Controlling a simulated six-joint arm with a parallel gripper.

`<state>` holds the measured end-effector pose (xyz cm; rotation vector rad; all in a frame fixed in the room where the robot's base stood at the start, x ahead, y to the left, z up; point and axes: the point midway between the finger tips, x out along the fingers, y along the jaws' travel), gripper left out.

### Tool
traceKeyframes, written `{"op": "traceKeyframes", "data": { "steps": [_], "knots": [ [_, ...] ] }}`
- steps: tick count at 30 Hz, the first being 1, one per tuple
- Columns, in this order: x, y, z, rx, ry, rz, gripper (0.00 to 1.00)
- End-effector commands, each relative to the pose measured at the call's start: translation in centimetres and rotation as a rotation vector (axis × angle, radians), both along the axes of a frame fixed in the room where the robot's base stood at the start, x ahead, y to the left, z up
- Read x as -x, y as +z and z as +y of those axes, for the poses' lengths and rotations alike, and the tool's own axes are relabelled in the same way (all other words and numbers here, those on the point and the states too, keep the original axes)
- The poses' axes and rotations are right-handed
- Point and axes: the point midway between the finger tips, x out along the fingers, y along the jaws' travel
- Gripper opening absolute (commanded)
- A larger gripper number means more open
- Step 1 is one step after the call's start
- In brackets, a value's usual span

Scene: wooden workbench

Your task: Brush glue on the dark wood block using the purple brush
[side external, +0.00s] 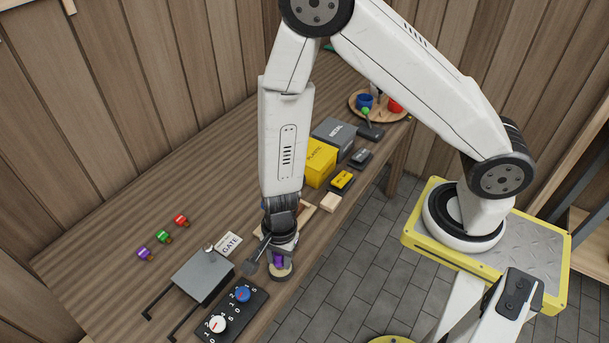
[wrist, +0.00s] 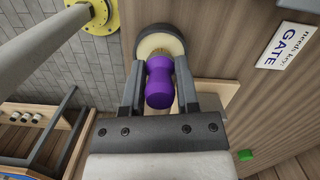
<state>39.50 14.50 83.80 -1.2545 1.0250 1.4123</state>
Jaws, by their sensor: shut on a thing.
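My gripper (side external: 279,254) points down near the bench's front edge, shut on the purple brush (side external: 279,261). The wrist view shows the purple handle (wrist: 159,82) between both fingers. Its far end meets a round, cream-coloured pot (wrist: 152,45) with a dark rim, which also shows under the gripper in the side view (side external: 281,274). The bristles are hidden, and I cannot tell whether they are in the pot or just above it. A brown wood piece (side external: 303,208), perhaps the dark wood block, lies partly hidden behind my wrist. A light wood block (side external: 331,203) lies to its right.
A grey box with rods (side external: 203,275) and a dial panel (side external: 232,312) stand left of my gripper. A GATE card (side external: 230,244) lies nearby. Yellow (side external: 320,163) and grey (side external: 335,138) boxes stand behind. Small purple, green and red pieces (side external: 163,237) lie far left; bench around them is clear.

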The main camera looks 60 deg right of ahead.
Motion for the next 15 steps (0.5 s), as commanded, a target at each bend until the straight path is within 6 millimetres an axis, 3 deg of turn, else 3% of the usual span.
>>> {"op": "traceKeyframes", "data": {
  "steps": [15],
  "knots": [
    [-0.01,-0.46,0.01,0.000,-0.001,0.000,0.00]
  ]
}}
